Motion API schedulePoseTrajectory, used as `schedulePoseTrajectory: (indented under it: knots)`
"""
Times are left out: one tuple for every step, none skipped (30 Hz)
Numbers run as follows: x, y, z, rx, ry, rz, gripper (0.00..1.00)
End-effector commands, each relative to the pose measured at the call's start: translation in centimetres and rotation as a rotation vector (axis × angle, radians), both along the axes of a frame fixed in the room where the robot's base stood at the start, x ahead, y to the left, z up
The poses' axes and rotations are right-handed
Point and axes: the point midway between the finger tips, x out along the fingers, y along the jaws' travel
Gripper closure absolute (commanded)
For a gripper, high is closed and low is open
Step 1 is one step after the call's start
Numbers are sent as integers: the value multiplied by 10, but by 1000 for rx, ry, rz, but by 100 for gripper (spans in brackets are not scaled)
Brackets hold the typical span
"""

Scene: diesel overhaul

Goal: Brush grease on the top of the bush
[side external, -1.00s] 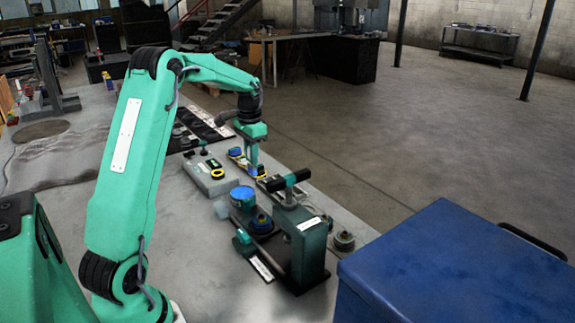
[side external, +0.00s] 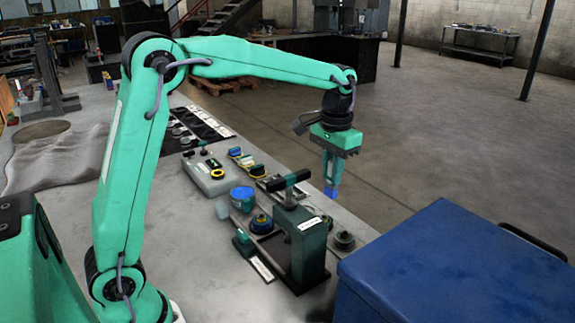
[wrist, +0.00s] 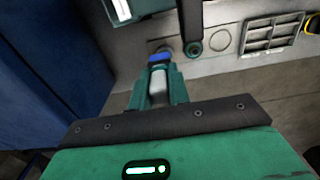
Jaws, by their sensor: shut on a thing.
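My gripper (side external: 331,180) is up in the air to the right of the green press. It is shut on a small brush (side external: 331,192) whose blue end points down. In the wrist view the brush's blue end (wrist: 160,57) and pale middle show between the jaws. A round dark metal piece (side external: 344,240), which looks like the bush, sits on the bench right of the press. The brush is above it and apart from it. In the wrist view the brush covers part of a round piece (wrist: 166,47). I cannot tell whether grease is on the brush.
A blue-lidded tin (side external: 242,195) and a grey box (side external: 208,175) are further left. A large blue case (side external: 460,270) is at the front right.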

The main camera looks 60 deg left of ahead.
Motion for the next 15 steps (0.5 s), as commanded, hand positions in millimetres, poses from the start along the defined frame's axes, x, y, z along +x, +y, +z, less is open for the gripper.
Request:
schedulePoseTrajectory:
  knots:
    - [-3,-14,4,0,-3,-7,100]
    - [-5,-21,6,0,-3,-6,100]
    - [-7,-29,8,0,-3,-5,100]
    - [-8,-34,9,0,-2,-5,100]
    - [-10,-40,10,0,-2,-5,100]
    - [-12,-45,12,0,-2,-3,100]
    - [-13,-48,12,0,-2,-4,100]
    - [-14,-52,13,0,-2,-3,100]
    - [-16,-55,14,0,-2,-1,100]
    - [-16,-57,15,0,-2,-1,100]
    - [-17,-58,15,0,-1,-1,100]
    - [-17,-60,15,0,-1,-1,100]
    - [-18,-60,15,0,-1,-1,100]
    - [-18,-61,15,0,-1,0,100]
    - [-18,-61,15,0,-1,0,100]
